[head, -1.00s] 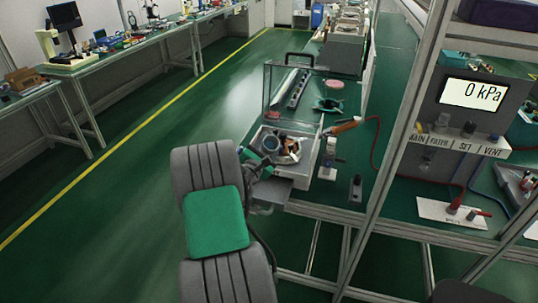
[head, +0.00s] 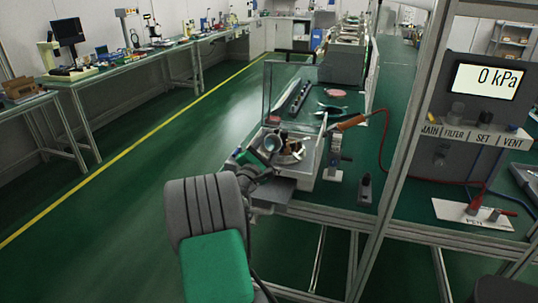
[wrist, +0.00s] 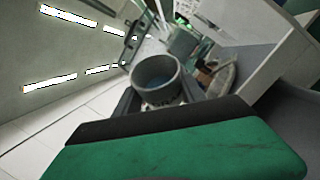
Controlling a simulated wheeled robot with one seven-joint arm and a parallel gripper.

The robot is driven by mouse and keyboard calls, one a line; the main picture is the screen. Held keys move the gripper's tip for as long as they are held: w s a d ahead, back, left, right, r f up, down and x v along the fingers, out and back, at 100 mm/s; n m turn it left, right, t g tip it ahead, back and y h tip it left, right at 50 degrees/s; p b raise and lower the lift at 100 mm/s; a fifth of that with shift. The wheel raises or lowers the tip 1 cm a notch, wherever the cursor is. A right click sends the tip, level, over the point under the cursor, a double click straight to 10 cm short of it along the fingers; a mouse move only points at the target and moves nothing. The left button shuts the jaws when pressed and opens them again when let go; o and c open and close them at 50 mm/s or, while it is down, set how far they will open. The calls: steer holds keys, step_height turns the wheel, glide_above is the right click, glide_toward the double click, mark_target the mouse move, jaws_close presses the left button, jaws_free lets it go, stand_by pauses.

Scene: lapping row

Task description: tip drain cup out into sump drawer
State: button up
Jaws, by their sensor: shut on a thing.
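My gripper (wrist: 157,98) is shut on the drain cup (wrist: 158,70), a grey round cup with a dark bluish inside, seen in the wrist view with its open mouth showing. One finger is on each side of it. The wrist picture is rolled well over, so my wrist is tilted. The grey sump drawer (head: 272,191) sticks out low at the machine's front, partly behind my arm. Whether the cup is over it I cannot tell.
The machine's round pot (head: 291,151) and clear guard (head: 294,92) stand beside my wrist. An orange-handled tool (head: 350,122) with a red hose lies to the right. A frame post (head: 402,150) and pressure gauge (head: 487,82) are further right. The floor at left is clear.

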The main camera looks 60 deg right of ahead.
steer(key=shift+f+m+h+b, duration=0.5)
steer(key=shift+m+b, duration=0.4)
steer(key=shift+b, duration=1.95)
steer(key=m+g+b, duration=0.1)
steer(key=b, duration=0.3)
steer(key=m+h+b, duration=0.1)
steer(key=b, duration=0.3)
steer(key=shift+s+a+f+m+g+h, duration=0.15)
steer(key=shift+m+g+h, duration=0.15)
steer(key=shift+m+g, duration=0.1)
steer(key=shift+m+b, duration=0.4)
steer(key=shift+b, duration=0.3)
steer(key=shift+r, duration=0.3)
